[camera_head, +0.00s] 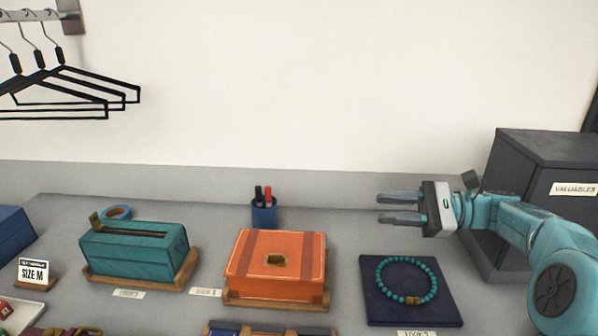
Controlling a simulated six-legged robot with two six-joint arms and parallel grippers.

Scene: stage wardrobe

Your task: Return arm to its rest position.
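My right gripper (400,208) comes in from the right on its teal arm. It is open, with its two grey fingers apart and nothing between them, pointing left. It hangs above the back of the table, over the area behind the dark pad with the bead bracelet. My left gripper does not show clearly in this view; a small teal and brown shape at the bottom left edge is too cut off to tell.
On the grey table (210,212) stand a teal box (134,252), an orange box (278,262), a blue pen cup (264,213) and a turquoise bracelet (384,275) on a dark pad (373,306). A dark valuables box (548,147) stands behind my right arm. Black hangers (75,78) hang at upper left.

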